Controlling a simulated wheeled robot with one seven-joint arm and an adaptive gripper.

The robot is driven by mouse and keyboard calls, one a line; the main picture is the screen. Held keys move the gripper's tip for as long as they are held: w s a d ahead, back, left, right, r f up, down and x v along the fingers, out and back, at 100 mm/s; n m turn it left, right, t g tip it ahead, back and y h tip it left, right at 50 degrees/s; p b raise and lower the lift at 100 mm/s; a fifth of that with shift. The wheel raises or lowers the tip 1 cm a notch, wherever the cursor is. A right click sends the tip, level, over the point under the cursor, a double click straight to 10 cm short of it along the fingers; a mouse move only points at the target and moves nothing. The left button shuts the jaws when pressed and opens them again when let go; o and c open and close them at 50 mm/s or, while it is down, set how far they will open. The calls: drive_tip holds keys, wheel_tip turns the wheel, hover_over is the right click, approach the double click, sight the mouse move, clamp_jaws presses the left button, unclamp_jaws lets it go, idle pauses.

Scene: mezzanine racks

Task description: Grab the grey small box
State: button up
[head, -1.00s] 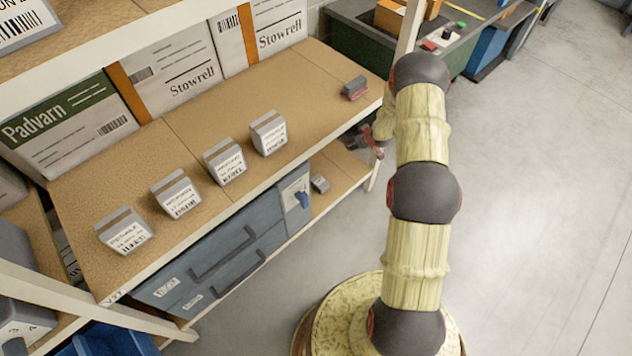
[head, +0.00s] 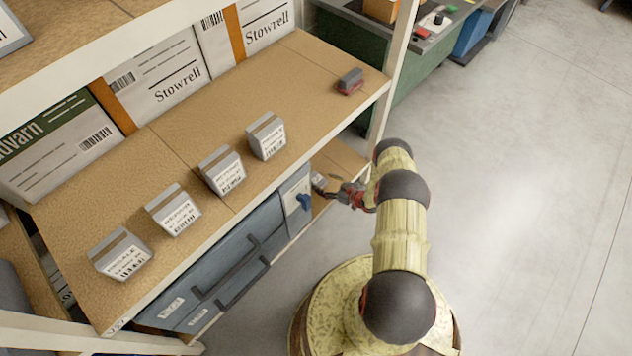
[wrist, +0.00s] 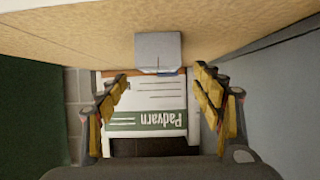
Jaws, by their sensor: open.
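A small grey box (head: 318,180) sits on the lower shelf, right of the blue drawers, partly covered by my gripper in the head view. In the wrist view the same grey box (wrist: 158,50) shows a plain grey face, upside down, against the shelf board at the top. My gripper (head: 338,191) reaches in from the right at the shelf's open end. In the wrist view my gripper (wrist: 161,84) is open and empty, fingers spread wide. The box lies ahead of the fingers, between them sideways and a little toward the board; contact is not visible.
Several labelled grey boxes (head: 173,209) stand in a row on the upper board (head: 215,125). A grey and red item (head: 350,81) lies at its far end. Blue drawers (head: 245,262) flank the lower shelf; a rack post (head: 392,70) stands behind. Floor at right is clear.

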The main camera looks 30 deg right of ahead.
sight(319, 180)
drive_tip(key=b+x, duration=0.3)
drive_tip(key=x, duration=0.3)
drive_tip(key=shift+d+f, duration=0.1)
drive_tip(key=shift+f, duration=0.2)
drive_tip(key=shift+r, duration=0.1)
drive_tip(key=shift+c, duration=1)
drive_tip(key=c, duration=1.1)
